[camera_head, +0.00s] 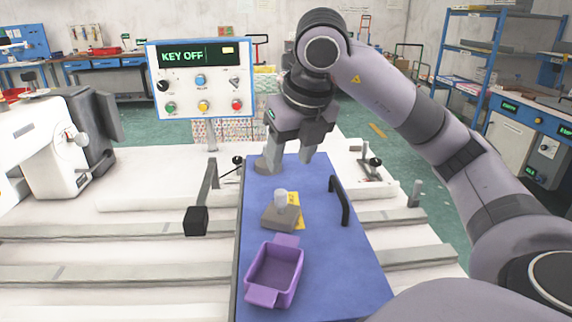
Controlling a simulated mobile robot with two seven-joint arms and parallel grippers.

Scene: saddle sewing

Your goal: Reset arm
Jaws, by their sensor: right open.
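My right arm comes in from the right. My right gripper (292,155) is open, fingers pointing down, over the far end of the blue board (325,268). Nothing shows held between its fingers. A round grey-brown piece (267,168) lies at the left finger; I cannot tell whether they touch. My left gripper is not in view.
A purple tray (275,275) and a small brown block with a pale knob (281,214) over a yellow sheet stand on the board. A black handle (340,200) rises at its right. A sewing machine (45,145) stands left; a control panel (201,80) reads KEY OFF.

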